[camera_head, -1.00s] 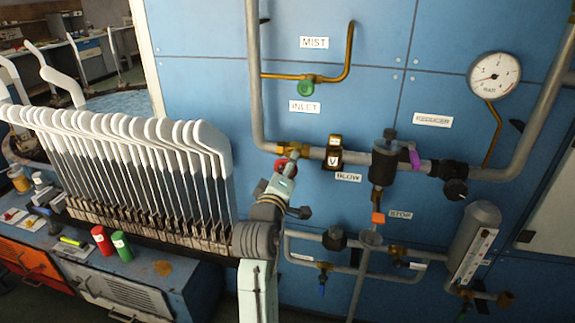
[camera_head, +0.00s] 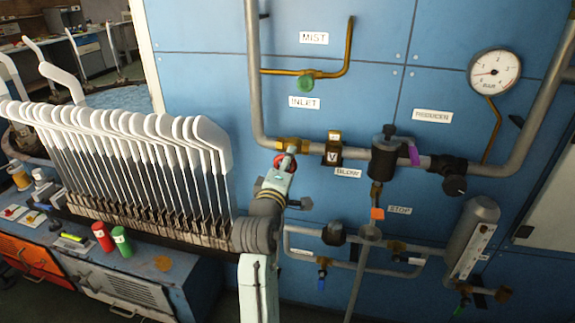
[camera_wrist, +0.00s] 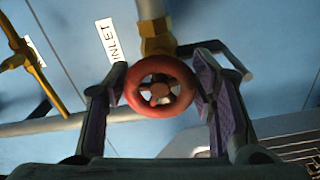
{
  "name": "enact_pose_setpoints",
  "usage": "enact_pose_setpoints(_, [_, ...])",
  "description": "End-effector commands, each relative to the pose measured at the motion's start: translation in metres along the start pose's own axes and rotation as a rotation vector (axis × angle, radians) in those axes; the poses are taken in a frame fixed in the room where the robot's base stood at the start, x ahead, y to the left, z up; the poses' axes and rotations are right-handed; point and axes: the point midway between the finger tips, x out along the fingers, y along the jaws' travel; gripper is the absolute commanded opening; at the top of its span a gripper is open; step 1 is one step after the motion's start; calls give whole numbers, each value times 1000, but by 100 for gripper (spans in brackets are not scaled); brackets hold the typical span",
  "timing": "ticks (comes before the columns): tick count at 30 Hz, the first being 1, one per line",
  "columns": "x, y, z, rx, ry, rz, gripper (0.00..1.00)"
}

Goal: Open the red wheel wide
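The red wheel (camera_wrist: 160,87) is a small round handwheel with spokes, face-on in the middle of the wrist view. It sits on a brass valve fitting (camera_wrist: 158,45) at the end of a grey pipe. In the head view the wheel (camera_head: 281,163) is mostly hidden behind my gripper (camera_head: 288,160). In the wrist view my gripper (camera_wrist: 160,90) straddles the wheel, with one purple-padded finger at the left of the rim and one at the right. The fingers are very close to the rim; I cannot tell whether both press on it.
Grey pipes run over the blue wall panel. A green knob (camera_head: 306,80) is above the wheel, and the V-marked block (camera_head: 333,154) is just right of it. A pressure gauge (camera_head: 494,75) is at the upper right. A row of white sock forms (camera_head: 205,145) stands close on the left.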

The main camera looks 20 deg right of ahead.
Motion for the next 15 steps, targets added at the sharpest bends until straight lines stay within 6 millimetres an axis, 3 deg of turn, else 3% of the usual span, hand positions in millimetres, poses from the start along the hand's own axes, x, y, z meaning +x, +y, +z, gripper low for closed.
enact_pose_setpoints(8, [0,0,0,1,0,0,70])
enact_pose_setpoints(15, [0,0,0,2,0,0,70])
